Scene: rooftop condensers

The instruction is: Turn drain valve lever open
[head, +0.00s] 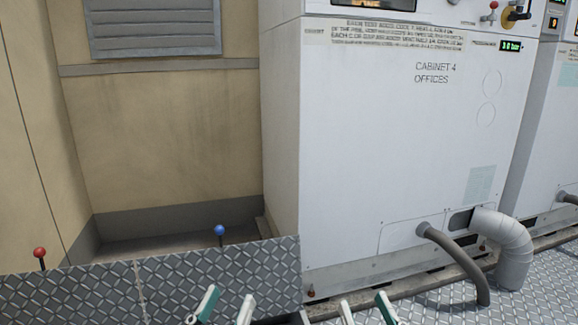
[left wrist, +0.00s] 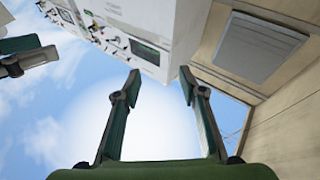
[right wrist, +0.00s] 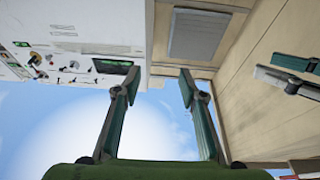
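No part in view is marked as the drain valve, so I cannot tell which lever it is. A red-knobbed lever (head: 40,254) stands upright behind the tread-plate at the far left, and a blue-knobbed lever (head: 219,230) stands further right. My left gripper (head: 229,296) is open and empty at the bottom edge, below and right of the blue knob. My right gripper (head: 363,299) is open and empty to its right. Both wrist views show spread, empty fingers.
The white cabinet (head: 390,150) marked "CABINET 4 OFFICES" fills the right. A dark hose (head: 460,262) and a grey duct (head: 512,250) leave its base. A raised tread-plate panel (head: 190,285) spans the lower left. A beige wall (head: 165,140) stands behind.

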